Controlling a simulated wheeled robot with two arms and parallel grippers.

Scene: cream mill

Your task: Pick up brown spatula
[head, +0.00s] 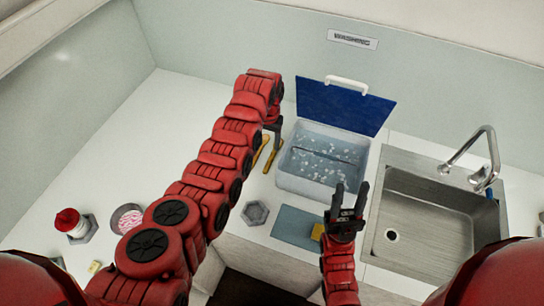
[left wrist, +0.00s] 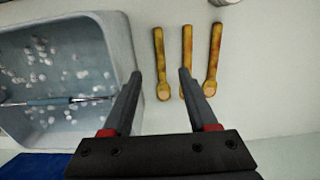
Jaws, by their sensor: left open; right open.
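Three brown wooden utensils lie side by side on the white counter in the left wrist view: a left one (left wrist: 159,55), a middle one (left wrist: 187,50) and a right one (left wrist: 212,60). I cannot tell which is the spatula. In the head view, brown utensils (head: 271,155) show partly beside my left arm, left of the tub. My left gripper (head: 274,124) is open and empty above them. In the left wrist view its fingers (left wrist: 160,76) straddle the left utensil's broad end. My right gripper (head: 351,188) is open and empty in front of the tub.
A clear tub (head: 306,184) of bubbly water with a raised blue lid (head: 342,105) stands right of the utensils. A sink (head: 440,205) is further right. A grey-blue mat (head: 290,227) with a yellow sponge (head: 318,232) lies in front. A grey hexagonal item (head: 255,213) is nearby.

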